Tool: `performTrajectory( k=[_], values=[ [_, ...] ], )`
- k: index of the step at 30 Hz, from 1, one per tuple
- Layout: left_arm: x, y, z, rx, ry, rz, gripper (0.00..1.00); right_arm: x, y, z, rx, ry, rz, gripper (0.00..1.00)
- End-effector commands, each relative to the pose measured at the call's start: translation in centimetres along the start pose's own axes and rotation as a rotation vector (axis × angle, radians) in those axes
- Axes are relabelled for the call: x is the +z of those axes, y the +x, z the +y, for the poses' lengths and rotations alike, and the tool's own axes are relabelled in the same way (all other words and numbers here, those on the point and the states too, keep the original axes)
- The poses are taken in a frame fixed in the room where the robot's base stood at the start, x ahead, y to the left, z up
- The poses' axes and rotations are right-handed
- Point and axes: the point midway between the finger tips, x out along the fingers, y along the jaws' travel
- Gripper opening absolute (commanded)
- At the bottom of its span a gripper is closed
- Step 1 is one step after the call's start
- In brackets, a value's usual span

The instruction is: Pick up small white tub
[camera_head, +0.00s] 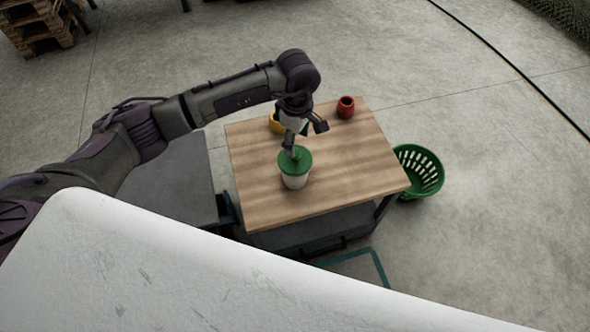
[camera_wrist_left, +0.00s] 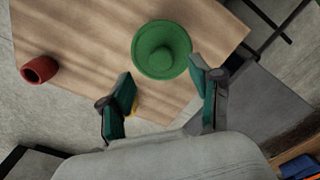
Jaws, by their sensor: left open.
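The small white tub (camera_head: 294,181) stands upright on the wooden table, with a green lid on top. In the left wrist view its round green lid (camera_wrist_left: 162,50) shows from above, with a raised knob-like middle; its white side is hidden there. My left gripper (camera_head: 305,138) is over the table, just above and behind the tub in the head view. In the left wrist view the gripper (camera_wrist_left: 160,82) has its two fingers spread and nothing between them; the lid lies just beyond the fingertips. I cannot tell whether a finger touches the lid. My right gripper is out of view.
On the wooden table (camera_head: 350,185), a red pot (camera_head: 346,107) stands at the back and a yellow object (camera_head: 276,124) is partly hidden behind my gripper. A green basket (camera_head: 420,172) is on the floor at right. The table's right half is mostly clear.

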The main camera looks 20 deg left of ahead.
Motion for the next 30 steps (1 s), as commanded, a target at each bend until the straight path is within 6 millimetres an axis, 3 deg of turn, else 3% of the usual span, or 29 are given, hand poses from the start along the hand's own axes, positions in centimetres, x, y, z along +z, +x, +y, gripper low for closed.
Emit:
performTrajectory(
  k=[7, 15, 24, 25, 30],
  values=[
    [0.0, 1.9, -0.1, -0.002, 0.001, -0.002, 0.64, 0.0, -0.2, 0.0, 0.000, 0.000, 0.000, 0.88],
    [-0.3, 5.8, -0.2, -0.002, 0.000, -0.003, 0.64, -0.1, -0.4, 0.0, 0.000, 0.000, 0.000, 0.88],
    [-0.3, 6.4, -0.1, 0.001, 0.001, -0.002, 0.64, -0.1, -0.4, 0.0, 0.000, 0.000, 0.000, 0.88],
    [-0.3, 6.4, -0.1, 0.000, 0.001, -0.002, 0.62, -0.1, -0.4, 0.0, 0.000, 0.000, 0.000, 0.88],
    [-0.3, 6.3, -0.1, 0.000, 0.001, -0.002, 0.34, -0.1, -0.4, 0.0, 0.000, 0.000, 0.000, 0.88]
  ],
)
